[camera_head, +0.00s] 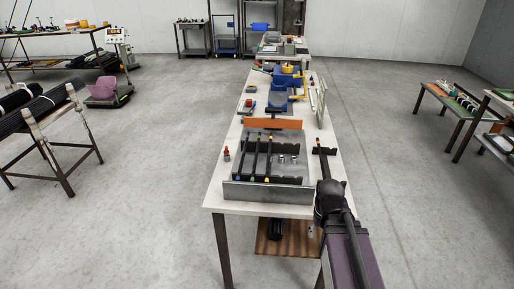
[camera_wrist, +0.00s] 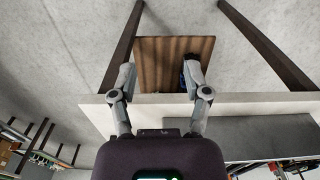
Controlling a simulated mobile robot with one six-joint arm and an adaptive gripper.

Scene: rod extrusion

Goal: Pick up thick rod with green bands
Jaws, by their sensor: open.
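Several dark rods with small coloured bands lie lengthwise in a grey metal tray (camera_head: 266,192) on the white table in the head view. The bands are tiny. The middle rod (camera_head: 254,158) seems to have a greenish near end, but I cannot tell which rod is thick with green bands. My gripper is open and empty in the wrist view (camera_wrist: 159,78), its two fingers wide apart near the table's edge. In the head view, my arm comes in from the lower right and ends near the table's right front corner, right of the tray; the fingers are not clear there.
Another dark rod (camera_head: 323,160) lies on a black holder to the tray's right. An orange panel (camera_head: 273,124) stands behind the tray. A red-topped item (camera_head: 226,154) stands to its left. Blue equipment stands farther back. A brown board (camera_wrist: 172,60) lies below the table.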

